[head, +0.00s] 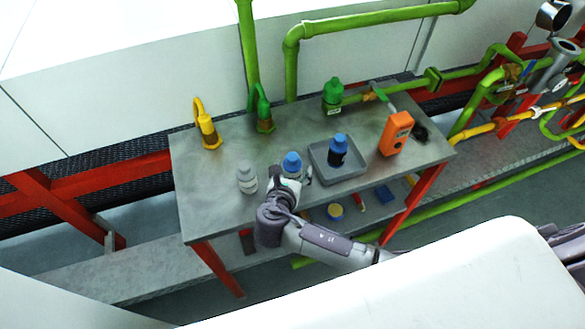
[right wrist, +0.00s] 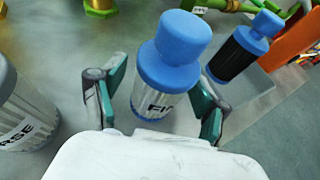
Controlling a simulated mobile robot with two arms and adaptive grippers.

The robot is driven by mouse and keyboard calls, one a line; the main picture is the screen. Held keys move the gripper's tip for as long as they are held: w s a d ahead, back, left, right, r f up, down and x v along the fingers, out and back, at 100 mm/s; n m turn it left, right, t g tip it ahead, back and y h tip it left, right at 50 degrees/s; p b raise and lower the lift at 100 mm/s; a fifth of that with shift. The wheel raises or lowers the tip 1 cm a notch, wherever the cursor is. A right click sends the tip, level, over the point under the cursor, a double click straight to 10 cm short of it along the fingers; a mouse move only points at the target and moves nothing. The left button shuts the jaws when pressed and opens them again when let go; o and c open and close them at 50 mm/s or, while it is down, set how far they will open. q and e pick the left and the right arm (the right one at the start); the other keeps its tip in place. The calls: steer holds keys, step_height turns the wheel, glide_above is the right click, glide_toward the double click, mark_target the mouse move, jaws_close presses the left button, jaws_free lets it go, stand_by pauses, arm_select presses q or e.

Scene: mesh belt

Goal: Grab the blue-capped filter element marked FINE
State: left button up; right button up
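The blue-capped filter element (head: 292,162) stands upright on the grey bench. In the right wrist view the same filter element (right wrist: 165,75) has a pale ribbed body and a label starting "FI", the rest cut off by my gripper. My right gripper (right wrist: 160,88) is open, with one green-padded finger on each side of the filter body. A gap shows at the left finger; at the right one I cannot tell whether it touches. In the head view the right gripper (head: 291,181) is at the near side of the filter. My left gripper is not in view.
A grey-capped filter (head: 247,178) labelled "RSE" (right wrist: 22,130) stands to the left. A black bottle with a blue cap (head: 338,152) stands in a grey tray (head: 353,169) to the right. Beyond are an orange meter (head: 395,133) and green fittings (head: 333,94).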

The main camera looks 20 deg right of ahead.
steer(key=c, duration=1)
